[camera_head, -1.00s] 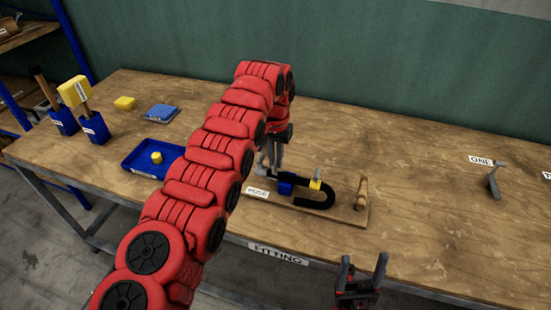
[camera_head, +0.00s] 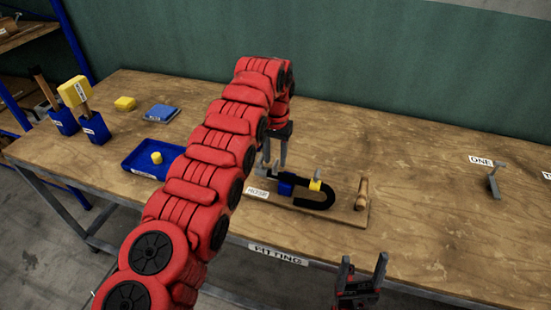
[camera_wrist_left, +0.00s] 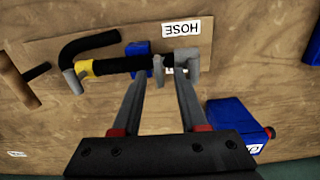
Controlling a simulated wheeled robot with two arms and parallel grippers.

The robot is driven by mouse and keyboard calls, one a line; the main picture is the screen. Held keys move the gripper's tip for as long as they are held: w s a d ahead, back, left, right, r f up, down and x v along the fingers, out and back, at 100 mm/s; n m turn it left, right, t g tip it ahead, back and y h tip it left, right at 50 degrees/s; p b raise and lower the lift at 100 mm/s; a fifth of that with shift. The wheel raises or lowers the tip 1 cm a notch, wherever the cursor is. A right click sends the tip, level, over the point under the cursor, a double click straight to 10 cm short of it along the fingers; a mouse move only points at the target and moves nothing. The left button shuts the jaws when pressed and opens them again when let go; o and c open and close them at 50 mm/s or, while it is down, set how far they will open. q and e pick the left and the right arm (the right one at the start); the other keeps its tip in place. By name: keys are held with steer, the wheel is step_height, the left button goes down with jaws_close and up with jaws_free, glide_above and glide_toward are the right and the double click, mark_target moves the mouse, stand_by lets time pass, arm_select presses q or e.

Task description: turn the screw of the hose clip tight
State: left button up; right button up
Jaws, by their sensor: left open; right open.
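A black hose (camera_head: 322,202) bends in a U on a wooden board and also shows in the left wrist view (camera_wrist_left: 112,67). A yellow band (camera_wrist_left: 85,68) with a grey upright piece (camera_wrist_left: 72,82) sits on its far part. A small grey piece (camera_wrist_left: 158,68) sits by the hose's end, beside a grey pipe fitting (camera_wrist_left: 187,60); which of these grey pieces is the clip's screw I cannot tell. My left gripper (camera_head: 273,165) is open above the hose end, its fingertips (camera_wrist_left: 158,82) on either side of the small grey piece. My right gripper (camera_head: 362,270) is open and empty before the bench edge.
The board (camera_head: 345,213) carries a HOSE label (camera_head: 257,192) and a wooden-handled tool (camera_head: 362,193). Blue holders with tools stand at the left; a grey fitting (camera_head: 494,182) stands by label ONE. The bench's middle right is clear.

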mark_target(276, 162)
arm_select(q)
step_height(276, 162, up, 16)
steer(key=p, duration=1.4)
steer(key=shift+r, duration=0.25)
steer(key=shift+f, duration=0.1)
